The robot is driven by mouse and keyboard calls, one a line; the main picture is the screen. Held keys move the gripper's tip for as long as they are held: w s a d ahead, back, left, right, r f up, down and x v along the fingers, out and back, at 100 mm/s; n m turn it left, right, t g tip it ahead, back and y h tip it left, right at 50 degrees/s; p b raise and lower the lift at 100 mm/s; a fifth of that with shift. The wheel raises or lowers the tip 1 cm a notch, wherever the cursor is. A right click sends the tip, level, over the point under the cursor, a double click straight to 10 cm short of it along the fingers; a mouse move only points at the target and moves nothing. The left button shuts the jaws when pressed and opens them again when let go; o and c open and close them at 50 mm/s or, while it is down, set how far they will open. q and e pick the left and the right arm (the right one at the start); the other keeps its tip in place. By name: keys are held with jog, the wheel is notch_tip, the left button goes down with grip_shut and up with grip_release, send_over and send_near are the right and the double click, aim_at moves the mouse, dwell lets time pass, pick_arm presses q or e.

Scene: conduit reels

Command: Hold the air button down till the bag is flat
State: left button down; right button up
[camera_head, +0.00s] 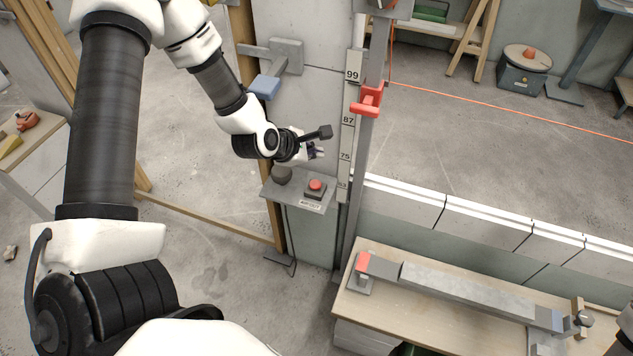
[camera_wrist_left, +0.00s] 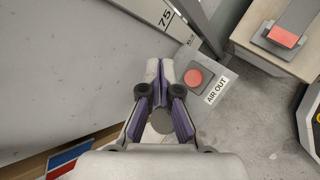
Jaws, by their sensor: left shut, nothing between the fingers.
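The red air button (camera_head: 315,185) sits on a small dark box on a grey shelf, with a label in front of it. In the left wrist view the button (camera_wrist_left: 194,78) shows beside the label "AIR OUT" (camera_wrist_left: 216,90). My left gripper (camera_head: 318,152) is shut and empty, above the shelf and close to the button in the head view. In the left wrist view its closed purple-lined fingers (camera_wrist_left: 167,68) appear just left of the button; I see no clear contact. I cannot make out a bag.
A post with a red clamp (camera_head: 368,100) and a numbered scale (camera_head: 348,120) stands right of the shelf. A workbench (camera_head: 430,325) with a long grey bar lies at the lower right.

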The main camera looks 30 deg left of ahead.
pick_arm(q)
jog(key=f, duration=0.1)
jog(key=b, duration=0.5)
send_over(314, 185)
notch_tip(314, 185, down, 6)
jog(key=shift+f, duration=0.25)
jog(key=shift+f+b, duration=0.55)
jog(key=shift+b, duration=0.15)
jog(key=shift+f+b, duration=0.35)
jog(key=shift+b, duration=0.15)
jog(key=shift+f+b, duration=0.6)
jog(key=shift+b, duration=0.05)
dwell(0.7)
jog(key=shift+r, duration=0.1)
dwell(3.5)
jog(key=shift+r+p, duration=0.65)
jog(key=shift+r, duration=0.25)
